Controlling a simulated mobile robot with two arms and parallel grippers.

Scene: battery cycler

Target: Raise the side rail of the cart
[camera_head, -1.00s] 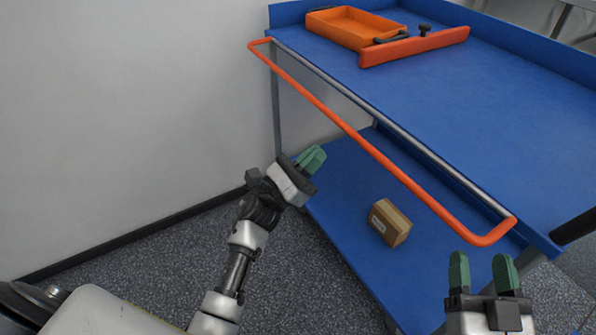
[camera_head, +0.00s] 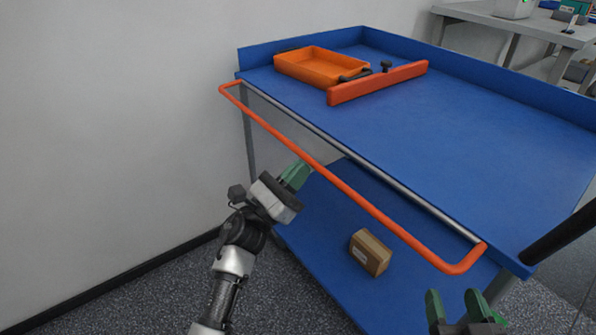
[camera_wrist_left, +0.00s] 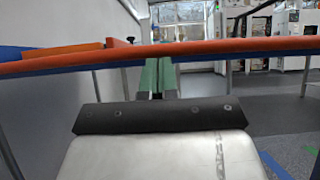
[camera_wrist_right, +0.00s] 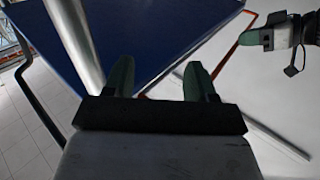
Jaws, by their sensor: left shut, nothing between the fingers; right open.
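The orange side rail (camera_head: 345,187) of the blue cart (camera_head: 470,130) hangs out from the near long edge, lower than the top shelf, beside a grey bar. My left gripper (camera_head: 297,175) is shut and empty, just below the rail's middle-left part in the head view. In the left wrist view the rail (camera_wrist_left: 220,47) crosses just above the green fingertips (camera_wrist_left: 157,75); I cannot tell whether they touch. My right gripper (camera_head: 455,305) is open and empty, below the rail's right end. In the right wrist view its fingers (camera_wrist_right: 160,80) are apart, with the rail (camera_wrist_right: 232,50) beyond.
An orange tray (camera_head: 322,66) and a red-orange bar with black knobs (camera_head: 378,82) lie on the top shelf. A cardboard box (camera_head: 370,253) sits on the lower shelf. A white wall (camera_head: 110,130) stands at left. A black handle (camera_head: 562,236) projects at right.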

